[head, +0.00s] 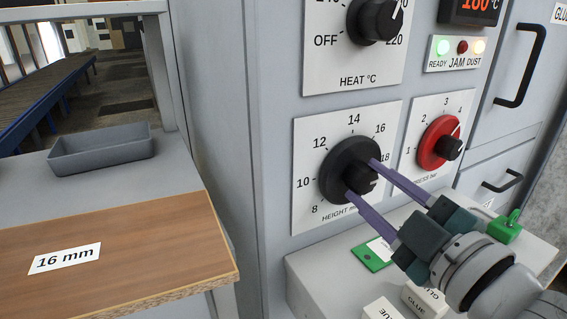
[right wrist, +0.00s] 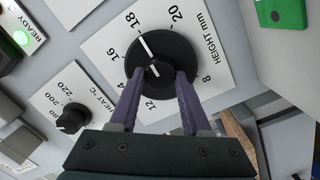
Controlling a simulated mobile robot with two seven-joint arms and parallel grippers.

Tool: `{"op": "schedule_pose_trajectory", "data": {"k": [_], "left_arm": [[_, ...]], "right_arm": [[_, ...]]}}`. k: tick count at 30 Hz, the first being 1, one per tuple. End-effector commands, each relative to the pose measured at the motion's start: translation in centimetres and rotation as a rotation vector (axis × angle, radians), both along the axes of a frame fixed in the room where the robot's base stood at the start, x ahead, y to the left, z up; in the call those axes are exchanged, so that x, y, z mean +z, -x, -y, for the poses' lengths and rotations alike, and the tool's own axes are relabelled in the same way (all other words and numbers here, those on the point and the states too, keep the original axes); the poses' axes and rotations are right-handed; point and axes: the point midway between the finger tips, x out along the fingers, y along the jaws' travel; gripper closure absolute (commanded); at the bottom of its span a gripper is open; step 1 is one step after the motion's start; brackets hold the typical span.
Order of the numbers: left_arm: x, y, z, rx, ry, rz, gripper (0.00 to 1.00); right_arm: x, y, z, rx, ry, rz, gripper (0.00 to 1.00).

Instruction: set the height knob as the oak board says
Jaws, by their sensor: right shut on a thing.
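The oak board (head: 150,262) lies at the lower left in the head view, with a white label (head: 65,258) reading "16 mm". The black height knob (head: 340,163) sits on a white dial plate (head: 309,220) on the grey machine front. My right gripper (head: 361,177) is shut on the height knob, one purple finger on each side. In the right wrist view, the knob (right wrist: 178,50) shows a white pointer line that points at about 18. The fingers cover part of the dial, and the pointer is hard to read in the head view. My left gripper is not in view.
A red pressure knob (head: 432,140) is just right of the height dial, and a black heat knob (head: 376,18) is above. A grey tray (head: 100,150) stands behind the board. Glue blocks (head: 381,308) and a green tag (head: 374,257) lie below the dial.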

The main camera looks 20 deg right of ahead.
Motion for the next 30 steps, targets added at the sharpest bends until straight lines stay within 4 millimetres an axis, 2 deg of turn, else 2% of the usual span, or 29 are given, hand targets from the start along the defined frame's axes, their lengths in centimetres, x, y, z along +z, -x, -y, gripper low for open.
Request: {"op": "schedule_pose_trajectory", "data": {"k": [2,3,10,20,23,30], "left_arm": [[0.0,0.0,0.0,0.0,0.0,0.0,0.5],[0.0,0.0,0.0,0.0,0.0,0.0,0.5],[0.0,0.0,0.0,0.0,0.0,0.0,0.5],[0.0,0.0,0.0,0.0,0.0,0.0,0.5],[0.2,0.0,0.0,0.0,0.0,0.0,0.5],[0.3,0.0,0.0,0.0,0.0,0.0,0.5]], "right_arm": [[0.0,0.0,0.0,0.001,0.0,0.002,1.0],[0.0,0.0,0.0,0.001,0.001,0.002,0.5],[0.0,0.0,0.0,0.001,0.001,0.001,0.24],[0.0,0.4,0.0,0.001,0.001,-0.001,0.22],[0.0,1.6,-0.1,0.0,0.0,-0.002,0.22],[-0.1,6.4,-0.1,-0.001,0.0,-0.004,0.22]]}}
